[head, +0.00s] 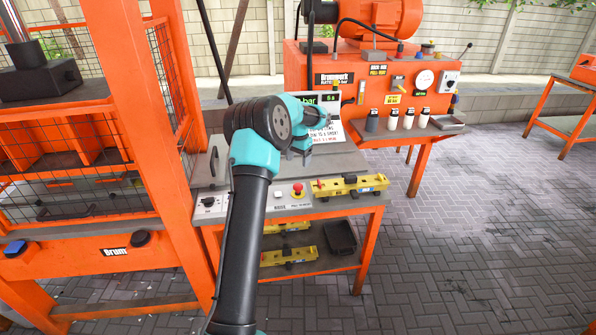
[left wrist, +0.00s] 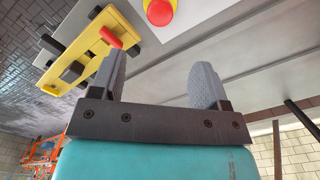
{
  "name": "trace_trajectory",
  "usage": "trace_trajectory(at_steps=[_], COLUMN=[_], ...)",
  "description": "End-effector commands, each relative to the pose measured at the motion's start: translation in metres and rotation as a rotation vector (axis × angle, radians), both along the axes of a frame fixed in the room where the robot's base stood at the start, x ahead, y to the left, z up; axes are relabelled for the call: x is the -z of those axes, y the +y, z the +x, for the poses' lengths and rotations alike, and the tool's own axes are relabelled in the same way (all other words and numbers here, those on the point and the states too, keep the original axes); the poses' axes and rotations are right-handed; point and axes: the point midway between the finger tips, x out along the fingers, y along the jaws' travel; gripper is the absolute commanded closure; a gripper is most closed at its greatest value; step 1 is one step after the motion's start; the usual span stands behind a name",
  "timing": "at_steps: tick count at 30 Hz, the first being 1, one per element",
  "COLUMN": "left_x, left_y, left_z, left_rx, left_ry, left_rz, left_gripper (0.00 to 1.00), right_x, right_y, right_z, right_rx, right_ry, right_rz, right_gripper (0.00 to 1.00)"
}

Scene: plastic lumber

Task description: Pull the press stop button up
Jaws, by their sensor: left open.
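The press stop button (head: 298,190) is a red mushroom head on a yellow base. It sits on a pale control box at the front edge of a grey bench top. It also shows at the top of the left wrist view (left wrist: 160,11), partly cut off by the frame edge. My left gripper (left wrist: 159,84) is open and empty, with both grey fingers apart. It is apart from the button, above and behind it over the bench.
A yellow tool with red and black parts (head: 350,185) lies right of the button, close to it. A black knob (head: 209,202) is on the left of the bench. An orange press frame (head: 150,110) stands left. A sign and an orange machine (head: 320,60) stand behind.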

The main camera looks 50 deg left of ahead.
Motion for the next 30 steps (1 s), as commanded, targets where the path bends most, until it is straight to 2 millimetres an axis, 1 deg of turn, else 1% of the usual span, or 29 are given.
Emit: trace_trajectory(at_steps=[1, 3, 7, 10, 14, 26, 30], left_x=[-0.011, -0.023, -0.042, -0.05, -0.054, -0.054, -0.047], left_y=[0.0, 0.0, 0.0, 0.0, 0.0, 0.0, -0.006], left_z=[0.001, 0.001, 0.0, 0.0, 0.0, 0.0, 0.003], left_rx=[0.0, -0.001, -0.002, -0.001, -0.001, -0.001, 0.006], left_ry=[-0.004, -0.004, -0.003, -0.002, -0.001, 0.0, -0.004], left_rz=[0.002, 0.002, 0.001, 0.0, -0.001, 0.0, -0.004], left_gripper=[0.31, 0.31, 0.31, 0.31, 0.31, 0.31, 0.31], right_x=[0.0, 0.0, 0.0, 0.0, 0.0, 0.0, 0.0], right_y=[0.0, 0.0, 0.0, 0.0, 0.0, 0.0, 0.0], right_z=[0.0, 0.0, 0.0, 0.0, 0.0, 0.0, 0.0], right_rx=[0.0, 0.0, 0.0, 0.0, 0.0, 0.0, 0.0], right_ry=[0.0, 0.0, 0.0, 0.0, 0.0, 0.0, 0.0], right_rz=[0.0, 0.0, 0.0, 0.0, 0.0, 0.0, 0.0], right_gripper=[0.57, 0.57, 0.57, 0.57, 0.57, 0.57, 0.57])
